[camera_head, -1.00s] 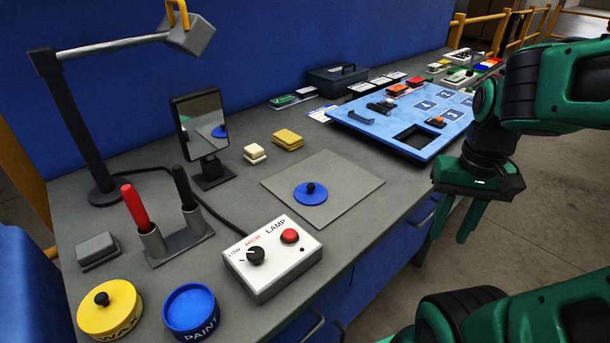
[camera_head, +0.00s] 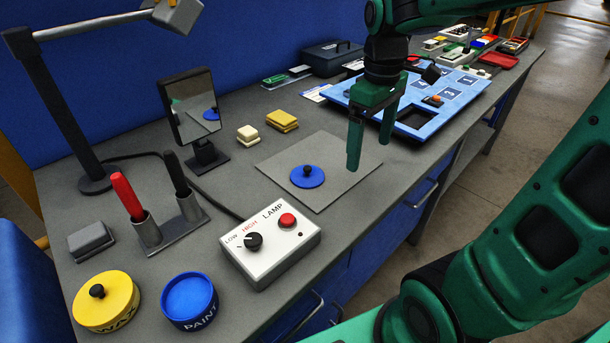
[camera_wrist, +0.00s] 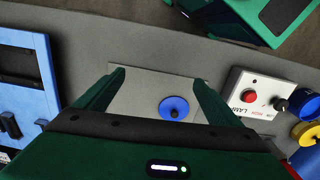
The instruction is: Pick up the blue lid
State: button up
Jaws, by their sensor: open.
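The blue lid (camera_head: 307,177) is a flat disc with a black knob, lying on a thin grey mat (camera_head: 345,185) on the workbench. It also shows in the wrist view (camera_wrist: 171,109), between my gripper's fingers in the picture but apart from them. My gripper (camera_head: 370,155) is open and empty, pointing down above the mat's right part, to the right of the lid. Its two green fingers also show in the wrist view (camera_wrist: 160,80). The blue PAINT tin (camera_head: 190,301) stands open at the bench's front left.
A white LAMP control box (camera_head: 270,245) stands in front of the mat. The yellow WAX tin (camera_head: 105,300), a mirror (camera_head: 195,105) and a holder with red and black handles (camera_head: 165,230) are to the left. A blue panel (camera_head: 465,97) lies behind my gripper.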

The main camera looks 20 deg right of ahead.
jog(key=w+a+n, duration=0.8)
jog(key=w+a, duration=0.1)
jog(key=a, duration=0.1)
send_over(307, 167)
notch_tip(307, 167, down, 4)
jog(key=shift+f, duration=3.05)
jog(key=c, duration=1.1)
